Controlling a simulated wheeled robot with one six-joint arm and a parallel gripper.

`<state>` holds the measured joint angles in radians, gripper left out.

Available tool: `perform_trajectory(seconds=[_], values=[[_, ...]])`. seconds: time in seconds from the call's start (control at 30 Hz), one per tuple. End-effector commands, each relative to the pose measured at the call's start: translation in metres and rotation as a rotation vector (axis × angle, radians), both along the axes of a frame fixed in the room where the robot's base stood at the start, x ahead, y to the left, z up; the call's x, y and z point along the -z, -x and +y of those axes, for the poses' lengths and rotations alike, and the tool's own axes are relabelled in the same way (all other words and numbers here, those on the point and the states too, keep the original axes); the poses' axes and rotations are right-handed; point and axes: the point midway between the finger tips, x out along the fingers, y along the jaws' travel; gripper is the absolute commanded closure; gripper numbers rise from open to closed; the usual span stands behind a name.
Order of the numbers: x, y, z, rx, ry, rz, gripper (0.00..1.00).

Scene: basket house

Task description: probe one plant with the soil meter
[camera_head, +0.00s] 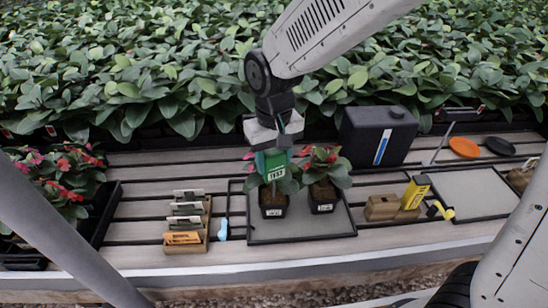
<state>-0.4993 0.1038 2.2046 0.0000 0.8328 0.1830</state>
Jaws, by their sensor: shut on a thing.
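My gripper (274,142) is shut on the green soil meter (273,163), which has a pale label on its face. The meter is upright above the left potted plant (273,208), in front of its leaves. A thin probe seems to run down from the meter toward the pot, but I cannot tell whether its tip is in the soil. The right potted plant (322,200) with red flowers stands beside it. Both black pots have white labels and stand on a grey tray (335,226) with a dark rim.
A wooden holder with several cards (187,228) and a light blue tool (223,229) lie left of the tray. A black container (378,136) stands behind right. A second tray (470,192) is at right; dense plants fill the back.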

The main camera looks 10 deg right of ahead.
Motion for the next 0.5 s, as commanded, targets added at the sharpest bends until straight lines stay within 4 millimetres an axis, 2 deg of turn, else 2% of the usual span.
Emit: perform_trajectory(seconds=[0.23, 0.5], values=[[0.002, 0.000, 0.000, 0.000, 0.000, 0.001, 0.77], [0.018, 0.000, 0.000, 0.000, 0.001, 0.002, 0.77]])
